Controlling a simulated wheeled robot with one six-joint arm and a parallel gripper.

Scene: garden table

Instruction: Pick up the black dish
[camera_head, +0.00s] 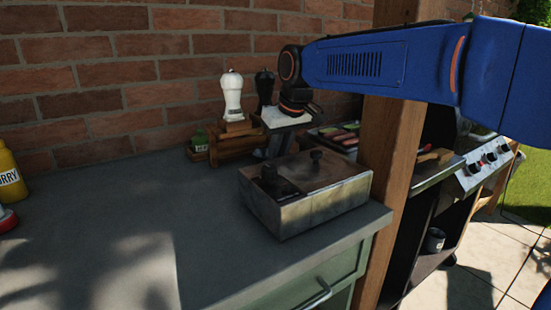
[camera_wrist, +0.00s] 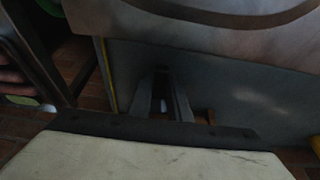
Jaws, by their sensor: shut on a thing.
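My gripper (camera_head: 273,146) is behind the metal box, its pale top plate tilted and its fingers reaching down toward the counter. The box hides part of them in the head view. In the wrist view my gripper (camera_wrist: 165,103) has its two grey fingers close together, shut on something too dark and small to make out. I cannot pick out a black dish clearly in either view; it may be hidden behind the box or between the fingers.
The metal box (camera_head: 315,205) with knobbed lids stands near the counter's front right corner. A white mill (camera_head: 232,97), a black mill (camera_head: 264,85) and a wooden rack (camera_head: 232,146) stand by the brick wall. A wooden post (camera_head: 391,165) is at right. The left counter (camera_head: 110,210) is mostly clear.

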